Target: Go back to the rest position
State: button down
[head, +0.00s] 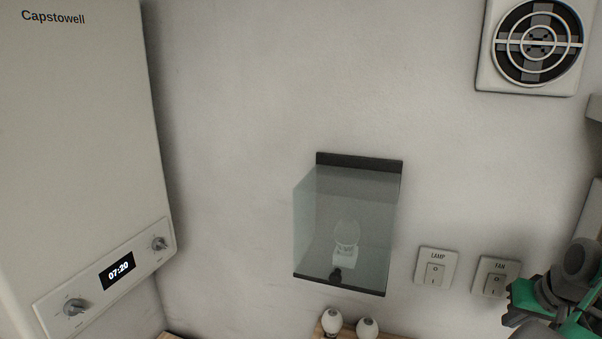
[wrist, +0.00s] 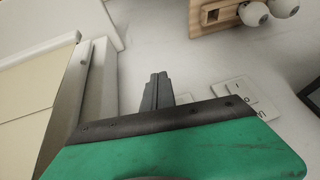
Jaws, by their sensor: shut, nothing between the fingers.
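My gripper (wrist: 157,84) shows in the wrist view with its two dark fingers together and nothing between them. In the head view, part of my green and dark arm end is at the lower right corner, beside and partly in front of the FAN switch (head: 495,278). The fingertips cannot be made out clearly there. The LAMP switch (head: 436,268) is just left of it on the wall. In the wrist view, a white switch plate (wrist: 234,92) lies right of the fingers, and I cannot tell whether they touch anything.
A white boiler (head: 85,150) reading 07:20 is at left, a fan (head: 538,42) at upper right. Two white bulbs (head: 332,321) stand on a wooden block. Bare wall lies between boiler and box.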

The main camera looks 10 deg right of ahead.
jog(key=s+a+f+m+g, duration=0.1)
jog(key=a+f+g, duration=0.1)
jog(key=a+f, duration=0.5)
jog(key=s+a+f+m+g, duration=0.1)
jog(key=a+f, duration=0.2)
jog(key=a, duration=0.7)
jog(key=w+a+r+n, duration=0.1)
jog(key=a+n, duration=0.2)
jog(key=a, duration=0.4)
jog(key=w+a+r+n+t+y+b, duration=0.1)
jog(key=w+a+n, duration=0.1)
jog(key=a, duration=0.6)
jog(key=w+a+r+n+t, duration=0.1)
jog(key=w+a+n, duration=0.1)
jog(key=a, duration=0.6)
jog(key=shift+w+r+n+b, duration=0.15)
jog(key=shift+r+n+b, duration=0.25)
jog(key=shift+n, duration=0.5)
jog(key=c, duration=2.1)
grip_release()
